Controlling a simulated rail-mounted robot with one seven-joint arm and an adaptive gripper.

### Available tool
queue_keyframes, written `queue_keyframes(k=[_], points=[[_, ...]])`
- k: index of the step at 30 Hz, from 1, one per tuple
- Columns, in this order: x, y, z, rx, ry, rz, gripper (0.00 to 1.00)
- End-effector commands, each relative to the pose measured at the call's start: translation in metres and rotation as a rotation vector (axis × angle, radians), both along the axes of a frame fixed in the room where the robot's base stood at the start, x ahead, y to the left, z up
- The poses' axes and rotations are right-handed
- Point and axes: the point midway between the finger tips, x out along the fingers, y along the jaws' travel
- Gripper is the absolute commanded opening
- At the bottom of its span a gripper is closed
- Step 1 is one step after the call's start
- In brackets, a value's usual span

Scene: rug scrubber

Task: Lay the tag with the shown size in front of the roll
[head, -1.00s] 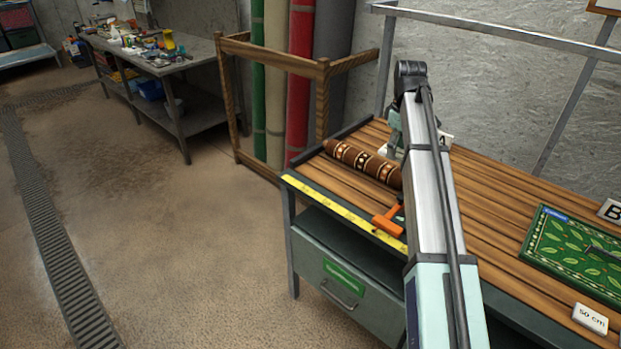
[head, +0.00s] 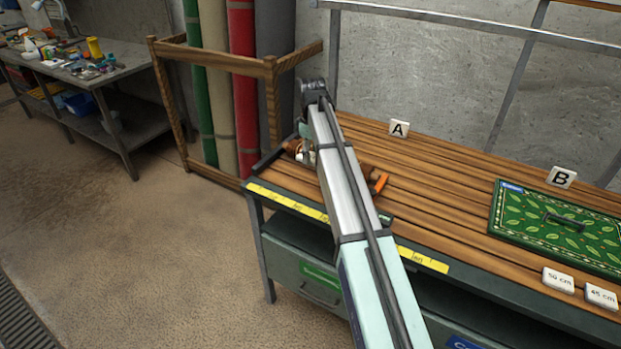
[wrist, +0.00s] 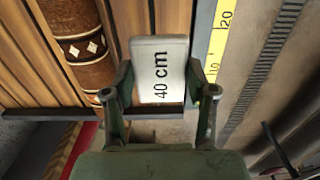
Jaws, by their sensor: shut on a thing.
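My gripper (wrist: 160,82) is shut on a white tag reading 40 cm (wrist: 160,58), held by its two sides. In the head view the gripper is mostly hidden behind my arm, near the bench's left end. The brown patterned roll (wrist: 80,40) lies just left of the tag in the wrist view. My arm covers most of the roll in the head view. A yellow measuring tape (head: 285,200) runs along the bench's front edge; it shows right of the tag in the wrist view (wrist: 219,42). A 50 cm tag (head: 559,280) and a 45 cm tag (head: 601,296) lie at front right.
A green leaf-patterned rug (head: 520,225) lies on the slatted bench (head: 440,190) at right. Markers A (head: 399,129) and B (head: 562,177) stand at the back. A wooden rack (head: 215,57) stands left of the bench.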

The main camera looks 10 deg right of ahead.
Motion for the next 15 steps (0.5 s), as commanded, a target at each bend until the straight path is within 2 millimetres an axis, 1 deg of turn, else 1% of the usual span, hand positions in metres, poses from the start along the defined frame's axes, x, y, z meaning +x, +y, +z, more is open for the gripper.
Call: queue_keyframes(k=[3,7,9,15], points=[[-0.002,0.000,-0.027,0.000,0.003,0.000,0.33],[-0.001,0.000,-0.052,0.000,0.001,0.001,0.33],[-0.001,0.000,-0.061,0.000,0.001,0.001,0.33],[0.000,0.000,-0.073,0.000,0.000,0.001,0.33]])
